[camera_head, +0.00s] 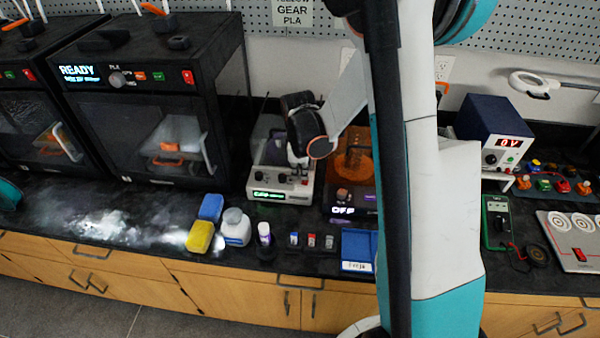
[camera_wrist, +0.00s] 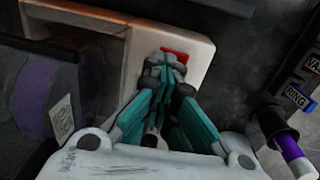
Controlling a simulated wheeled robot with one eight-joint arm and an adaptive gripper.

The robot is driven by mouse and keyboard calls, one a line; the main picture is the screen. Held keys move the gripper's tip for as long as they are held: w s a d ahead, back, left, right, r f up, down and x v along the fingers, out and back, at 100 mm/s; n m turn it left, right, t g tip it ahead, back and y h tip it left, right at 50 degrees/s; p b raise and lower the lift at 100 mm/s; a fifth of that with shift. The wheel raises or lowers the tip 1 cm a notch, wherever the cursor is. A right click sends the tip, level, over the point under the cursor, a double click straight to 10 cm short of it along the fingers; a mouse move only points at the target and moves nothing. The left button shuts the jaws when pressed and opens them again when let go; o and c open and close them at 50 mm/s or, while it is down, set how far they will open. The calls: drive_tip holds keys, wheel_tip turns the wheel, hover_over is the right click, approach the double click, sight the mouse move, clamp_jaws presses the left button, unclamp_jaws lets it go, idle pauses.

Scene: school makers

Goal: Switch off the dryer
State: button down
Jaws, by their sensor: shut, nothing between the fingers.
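A pale boxy unit (camera_head: 270,193) with a lit green display stands right of the printers in the head view. It may be the dryer; its display is too small to read surely. In the wrist view, a pale housing (camera_wrist: 195,35) carries a red switch (camera_wrist: 177,53). My gripper (camera_wrist: 165,66) is shut and empty, its tips at the switch's near edge and partly covering it. Contact cannot be told.
A dark unit with an orange window (camera_head: 352,168) and "OFF" display stands to the right. A purple-labelled bottle (camera_head: 265,234), white bottle (camera_head: 236,228) and yellow sponge (camera_head: 200,237) sit in front. A purple spool (camera_wrist: 45,95) is left in the wrist view.

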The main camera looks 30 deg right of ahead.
drive_tip(key=shift+s+f, duration=0.1)
drive_tip(key=shift+s+a, duration=0.45)
drive_tip(key=shift+s, duration=0.1)
drive_tip(key=shift+r, duration=0.2)
drive_tip(key=shift+r, duration=0.2)
wheel_tip(320, 180, up, 13)
drive_tip(key=s+p, duration=0.1)
drive_tip(key=p, duration=0.4)
drive_tip(key=shift+s+a+r+p, duration=0.15)
drive_tip(key=shift+s+a+p, duration=0.05)
drive_tip(key=shift+a+p, duration=0.2)
drive_tip(key=shift+w+b, duration=0.1)
drive_tip(key=shift+b, duration=0.2)
drive_tip(key=shift+w+d+r+b, duration=0.25)
drive_tip(key=shift+w+d+b, duration=0.1)
drive_tip(key=shift+d+b, duration=0.25)
